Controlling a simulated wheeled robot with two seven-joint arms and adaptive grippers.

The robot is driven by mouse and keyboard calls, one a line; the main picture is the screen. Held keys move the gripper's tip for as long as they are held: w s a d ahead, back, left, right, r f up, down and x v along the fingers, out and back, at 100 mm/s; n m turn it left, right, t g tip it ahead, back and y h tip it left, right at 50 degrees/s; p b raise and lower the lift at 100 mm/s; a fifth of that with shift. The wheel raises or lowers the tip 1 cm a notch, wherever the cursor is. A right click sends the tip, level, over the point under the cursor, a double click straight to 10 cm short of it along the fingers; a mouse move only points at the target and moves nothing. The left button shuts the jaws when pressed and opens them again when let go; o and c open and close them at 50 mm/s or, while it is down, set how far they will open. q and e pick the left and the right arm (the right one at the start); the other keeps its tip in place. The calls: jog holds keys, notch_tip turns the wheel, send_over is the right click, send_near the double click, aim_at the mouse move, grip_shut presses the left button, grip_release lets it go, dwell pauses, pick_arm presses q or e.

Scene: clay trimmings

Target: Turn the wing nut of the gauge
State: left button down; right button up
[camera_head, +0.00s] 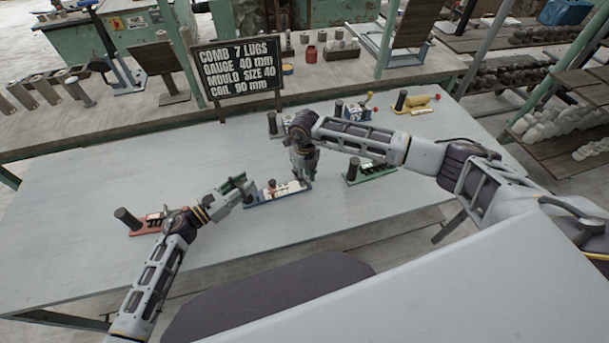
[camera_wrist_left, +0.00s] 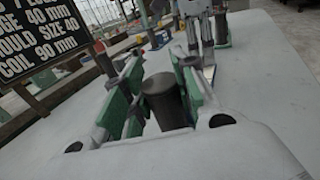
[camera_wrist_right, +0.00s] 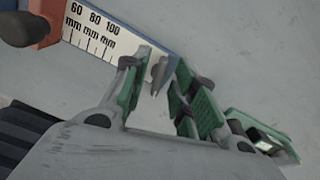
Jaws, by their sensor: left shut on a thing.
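The gauge with a blue base (camera_head: 282,194) lies near the middle of the table. Its white scale (camera_wrist_right: 92,32) reads 60, 80, 100 mm in the right wrist view, beside a red block (camera_wrist_right: 45,22) with a dark knob. My left gripper (camera_head: 243,186) is shut on a dark cylindrical post (camera_wrist_left: 163,104) at the gauge's left end. My right gripper (camera_head: 303,176) points down over the gauge's right end, its fingers (camera_wrist_right: 160,88) apart around a small grey piece (camera_wrist_right: 159,72), seemingly the wing nut. Contact with it cannot be told.
A red-based device (camera_head: 142,228) lies at left, partly behind my left arm. A green-based device (camera_head: 368,173) lies right of the gauge. Blue (camera_head: 355,112) and yellow (camera_head: 417,104) devices lie farther back. A black sign (camera_head: 238,68) stands behind.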

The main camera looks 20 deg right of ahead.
dwell(0.3)
notch_tip(320, 180, up, 12)
dwell(0.8)
pick_arm(q)
jog(key=c, duration=1.1)
grip_release()
jog(key=shift+o, duration=0.2)
jog(key=shift+a, duration=0.1)
jog(key=v, duration=1.2)
